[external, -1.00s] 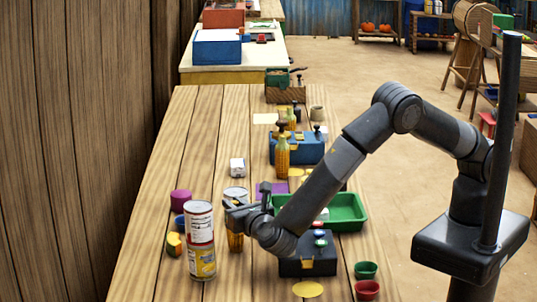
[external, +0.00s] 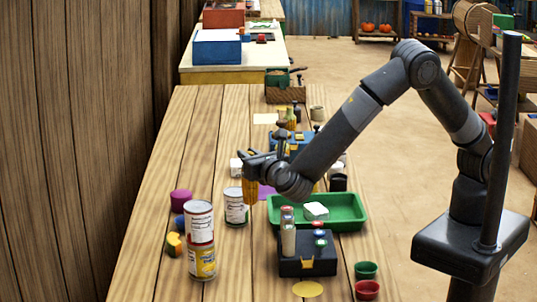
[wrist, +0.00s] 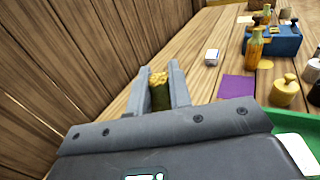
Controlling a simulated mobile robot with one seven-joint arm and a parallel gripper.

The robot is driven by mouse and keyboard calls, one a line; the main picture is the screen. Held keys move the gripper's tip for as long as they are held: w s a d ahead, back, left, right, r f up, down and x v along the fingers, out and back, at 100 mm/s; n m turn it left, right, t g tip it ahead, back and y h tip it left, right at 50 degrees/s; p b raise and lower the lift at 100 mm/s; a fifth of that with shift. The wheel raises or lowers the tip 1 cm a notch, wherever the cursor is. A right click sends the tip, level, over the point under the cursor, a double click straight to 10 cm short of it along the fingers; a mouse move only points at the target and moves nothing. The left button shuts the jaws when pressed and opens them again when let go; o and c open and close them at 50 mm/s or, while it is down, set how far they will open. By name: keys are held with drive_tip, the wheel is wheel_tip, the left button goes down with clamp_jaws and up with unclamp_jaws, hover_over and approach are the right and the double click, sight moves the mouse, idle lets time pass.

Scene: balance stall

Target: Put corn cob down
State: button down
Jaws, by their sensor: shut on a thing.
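My gripper (external: 257,167) is shut on the corn cob (external: 250,190), which hangs upright below the fingers over the wooden table. In the wrist view the yellow cob (wrist: 159,92) shows between the two fingers of my gripper (wrist: 159,85). In the external view the cob is left of the purple square (external: 266,191) and behind the white-labelled can (external: 236,208). Whether its lower end touches the table cannot be told.
A green tray (external: 345,222) with a white block lies to the right. Stacked cans (external: 200,240) stand nearer, at left. A blue box (wrist: 272,44) and a yellow bottle (wrist: 256,44) stand farther back. Bare planks (external: 190,150) lie at the table's left.

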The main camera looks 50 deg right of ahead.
drive_tip(key=shift+w+d+r, duration=0.4)
drive_tip(key=shift+d+r, duration=0.2)
drive_tip(key=shift+d, duration=0.25)
drive_tip(key=w+d+r+n+y, duration=0.1)
drive_tip(key=w+d+r+y, duration=0.1)
drive_tip(key=w, duration=0.6)
drive_tip(key=w+d+r+n+y, duration=0.1)
drive_tip(key=w+d+r, duration=0.1)
drive_tip(key=w, duration=0.7)
drive_tip(key=w+d+r+n+y, duration=0.1)
drive_tip(key=w+d+r+y, duration=0.15)
drive_tip(key=w, duration=0.55)
drive_tip(key=a+f, duration=1.1)
drive_tip(key=shift+s+a+f+t, duration=0.15)
drive_tip(key=shift+s+f+t, duration=0.15)
drive_tip(key=shift+s+f, duration=0.1)
drive_tip(key=shift+f+h, duration=0.15)
drive_tip(key=shift+h, duration=0.1)
drive_tip(key=c, duration=1.3)
unclamp_jaws()
